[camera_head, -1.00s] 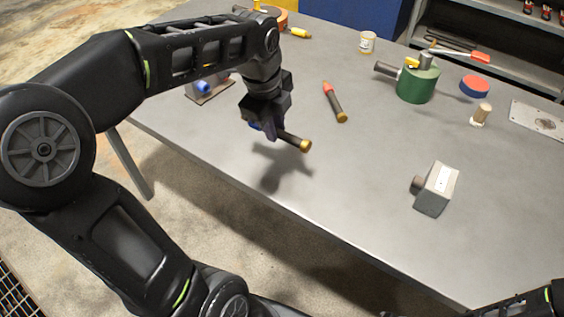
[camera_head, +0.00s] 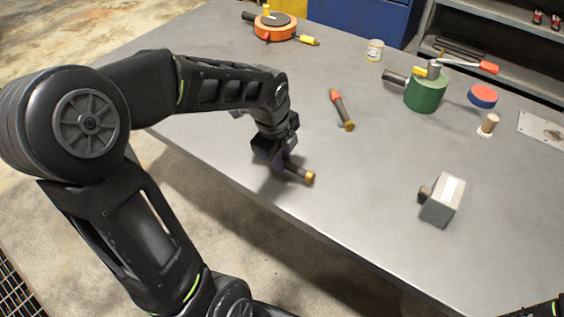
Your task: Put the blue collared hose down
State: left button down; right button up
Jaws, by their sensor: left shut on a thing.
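My left gripper (camera_head: 284,164) is shut on a dark hose (camera_head: 299,172) with a brass-coloured end pointing right. A trace of blue shows at the fingers; the rest of the hose is hidden by the gripper. The hose is low over the front part of the grey table (camera_head: 330,190), with the shadow close beneath it. I cannot tell whether it touches the top. My right gripper is not in view; only a bit of dark arm shows in the bottom right corner.
A red-collared hose (camera_head: 342,110) lies behind and right of the gripper. A grey block (camera_head: 442,202) with a dark stub stands right. A green cylinder (camera_head: 426,93), a red-and-blue disc (camera_head: 482,96), a jar (camera_head: 374,50) and an orange round part (camera_head: 275,28) stand farther back. Bare table lies between.

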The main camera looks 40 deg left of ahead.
pick_arm(q)
jog(key=shift+x, duration=0.9)
jog(key=shift+s, duration=0.2)
